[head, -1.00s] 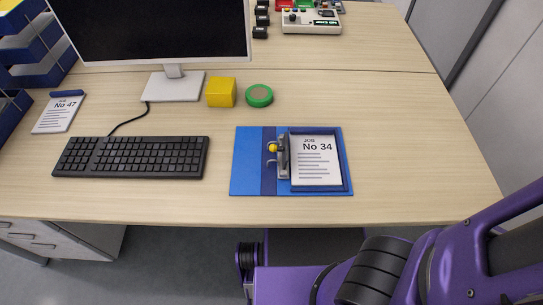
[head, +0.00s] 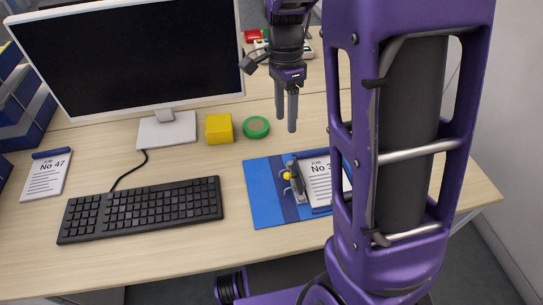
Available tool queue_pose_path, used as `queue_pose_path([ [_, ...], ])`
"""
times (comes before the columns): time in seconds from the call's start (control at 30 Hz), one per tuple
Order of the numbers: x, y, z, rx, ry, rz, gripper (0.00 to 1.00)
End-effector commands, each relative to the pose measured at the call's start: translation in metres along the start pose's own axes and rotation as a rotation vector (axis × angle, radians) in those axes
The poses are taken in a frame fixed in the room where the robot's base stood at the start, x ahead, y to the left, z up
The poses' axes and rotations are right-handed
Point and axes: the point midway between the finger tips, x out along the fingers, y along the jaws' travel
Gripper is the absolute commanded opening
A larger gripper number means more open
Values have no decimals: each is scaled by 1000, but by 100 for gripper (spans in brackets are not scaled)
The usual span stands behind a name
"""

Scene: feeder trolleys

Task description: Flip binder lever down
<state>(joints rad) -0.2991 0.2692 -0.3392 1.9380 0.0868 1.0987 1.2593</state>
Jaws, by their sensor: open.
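A blue binder (head: 263,197) lies open flat on the desk, right of the keyboard. Its metal lever mechanism (head: 297,181) with a yellow-tipped lever (head: 287,175) stands up along the spine. A white sheet marked "No 3…" (head: 318,183) lies on its right side, partly hidden by my purple arm. The lever's exact angle is hard to tell at this size. My gripper (head: 286,126) points down, its two grey fingers apart and empty. In the picture it hangs above and behind the binder, apart from it.
A black keyboard (head: 140,209) lies left of the binder. A yellow cube (head: 218,128) and a green tape roll (head: 256,127) sit behind it, near the monitor (head: 125,55). A "No 47" clipboard (head: 46,176) lies far left. Desk between keyboard and binder is clear.

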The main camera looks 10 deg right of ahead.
Motion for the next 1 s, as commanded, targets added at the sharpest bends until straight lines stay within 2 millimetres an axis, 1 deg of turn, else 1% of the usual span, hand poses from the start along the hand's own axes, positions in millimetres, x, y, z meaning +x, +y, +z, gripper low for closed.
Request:
queue_pose_path([
  [0.17, 8, -1, -3, 8, 28, 12, 58],
  [0.27, 18, -2, -3, 8, 29, 13, 58],
  [0.37, 34, -1, -3, 7, 28, 14, 58],
  [0.8, 131, 1, -6, 7, 27, 15, 58],
  [0.9, 149, 1, -6, 8, 27, 15, 58],
  [1.0, 163, 1, -7, 7, 27, 14, 58],
])
